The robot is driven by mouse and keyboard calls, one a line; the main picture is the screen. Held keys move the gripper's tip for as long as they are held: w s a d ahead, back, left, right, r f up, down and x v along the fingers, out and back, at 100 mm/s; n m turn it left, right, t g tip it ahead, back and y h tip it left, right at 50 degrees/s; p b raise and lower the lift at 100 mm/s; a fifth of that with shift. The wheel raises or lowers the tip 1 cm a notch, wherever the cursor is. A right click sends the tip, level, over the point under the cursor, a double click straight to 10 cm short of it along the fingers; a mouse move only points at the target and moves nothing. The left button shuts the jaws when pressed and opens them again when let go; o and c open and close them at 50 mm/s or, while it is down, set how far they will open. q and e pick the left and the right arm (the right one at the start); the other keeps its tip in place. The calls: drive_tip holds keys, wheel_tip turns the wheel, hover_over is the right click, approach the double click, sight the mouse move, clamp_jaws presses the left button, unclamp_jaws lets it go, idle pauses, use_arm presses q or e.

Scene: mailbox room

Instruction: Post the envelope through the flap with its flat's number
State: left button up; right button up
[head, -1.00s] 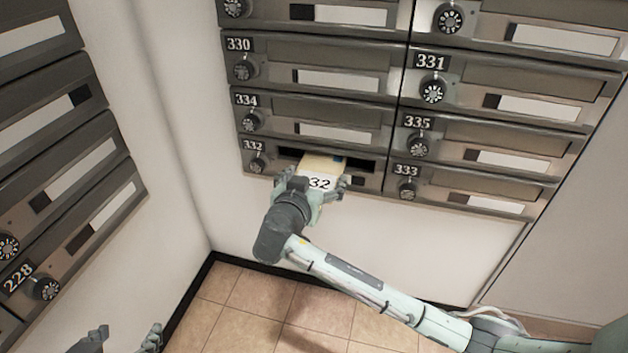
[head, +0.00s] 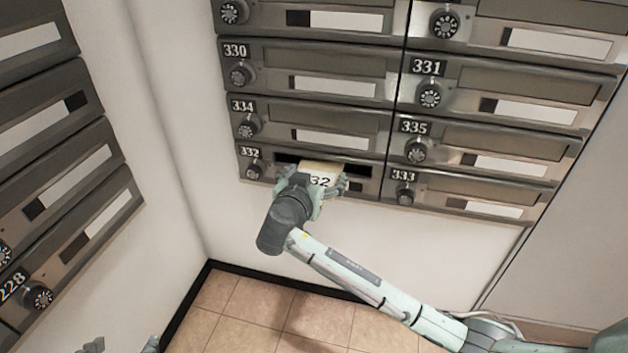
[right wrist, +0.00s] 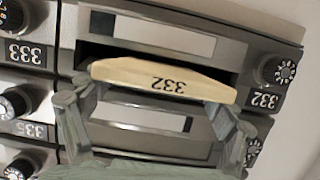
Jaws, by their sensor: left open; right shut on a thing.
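My right gripper (head: 318,187) is shut on the envelope at the mailbox marked 332 (head: 250,152). The far edge of the envelope is at the dark open slot (head: 287,158) of that box and seems partly inside it. In the right wrist view the fingers of my right gripper (right wrist: 160,115) sit at both sides of the envelope. My left gripper (head: 122,346) is open at the bottom edge, mostly cut off.
Boxes 330 (head: 236,51), 334 (head: 243,106), 335 (head: 413,127) and 333 (head: 404,174) surround box 332, each with a dial. Another mailbox bank (head: 70,200) stands on the left wall. Bare white wall and tiled floor (head: 265,305) lie below.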

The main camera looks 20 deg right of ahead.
sight(320, 167)
drive_tip(key=shift+w+d+b, duration=0.3)
drive_tip(key=shift+w+d, duration=0.35)
drive_tip(key=shift+w, duration=0.25)
drive_tip(key=shift+w+d+b, duration=0.25)
drive_tip(key=shift+w+d, duration=0.35)
drive_tip(key=shift+w, duration=0.3)
drive_tip(key=o, duration=1.1)
drive_tip(key=shift+c, duration=0.2)
drive_tip(key=shift+s+a+r, duration=0.1)
drive_tip(key=shift+s+a, duration=0.25)
drive_tip(key=shift+s, duration=0.05)
drive_tip(key=shift+s+a+p, duration=0.25)
drive_tip(key=shift+s+a, duration=0.5)
drive_tip(key=shift+s, duration=0.35)
drive_tip(key=shift+s+a+p, duration=0.25)
drive_tip(key=shift+s+a, duration=0.45)
drive_tip(key=shift+s, duration=0.45)
drive_tip(key=shift+s+a+p, duration=0.25)
drive_tip(key=shift+s+a, duration=0.5)
drive_tip(key=shift+s, duration=0.35)
clamp_jaws()
